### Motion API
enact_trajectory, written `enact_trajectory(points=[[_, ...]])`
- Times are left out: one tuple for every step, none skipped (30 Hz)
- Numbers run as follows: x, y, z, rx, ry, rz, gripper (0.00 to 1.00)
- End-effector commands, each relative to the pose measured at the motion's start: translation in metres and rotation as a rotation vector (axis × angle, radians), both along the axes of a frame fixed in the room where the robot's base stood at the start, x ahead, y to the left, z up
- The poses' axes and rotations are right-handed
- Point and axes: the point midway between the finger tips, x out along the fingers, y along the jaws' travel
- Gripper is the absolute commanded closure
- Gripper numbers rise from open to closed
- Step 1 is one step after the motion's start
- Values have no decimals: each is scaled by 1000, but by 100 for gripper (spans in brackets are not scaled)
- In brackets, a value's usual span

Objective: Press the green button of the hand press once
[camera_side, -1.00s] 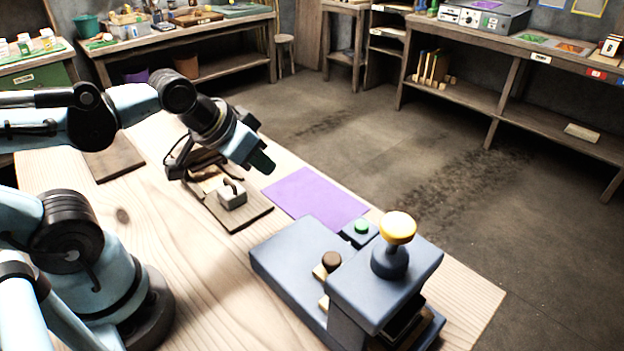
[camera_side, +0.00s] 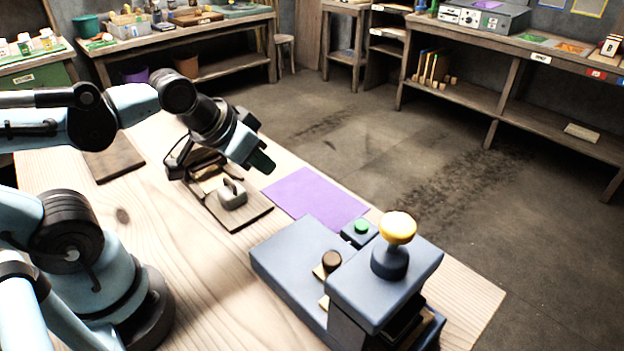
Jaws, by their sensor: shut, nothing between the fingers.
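The hand press (camera_side: 385,280) is a blue-grey block on a flat base at the front right of the table. A yellow knob (camera_side: 397,228) stands on its top. The green button (camera_side: 362,226) sits on a small dark box at the back edge of the press, beside the purple sheet; nothing touches it. My gripper (camera_side: 264,164) is shut and empty, held in the air to the left of the press and above the table, clear of the button.
A wooden board (camera_side: 252,218) with a grey handled block (camera_side: 232,194) lies below my gripper. A flat purple sheet (camera_side: 315,198) lies between the board and the press. A brown knob (camera_side: 331,260) stands on the press base. Bare tabletop (camera_side: 215,285) is at the front.

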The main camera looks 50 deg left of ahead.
Motion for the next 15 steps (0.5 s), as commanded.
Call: enact_trajectory(points=[[1, -1, 0, 4, -2, -11, 100], [3, -3, 1, 7, -4, -22, 100], [5, -5, 2, 16, -8, -45, 100], [8, -7, 3, 25, -12, -67, 100], [11, -10, 3, 37, -17, -95, 100], [17, -15, 5, 55, -25, -141, 100], [21, -20, 6, 71, -32, -180, 100], [26, -24, 7, 88, -40, -222, 100], [33, -32, 9, 114, -54, -286, 100], [39, -38, 10, 136, -65, -335, 100], [44, -44, 11, 159, -77, -386, 100], [52, -53, 12, 187, -94, -451, 100], [57, -59, 12, 210, -108, -500, 100], [62, -66, 12, 233, -121, -549, 100], [68, -74, 13, 263, -139, -611, 100]])
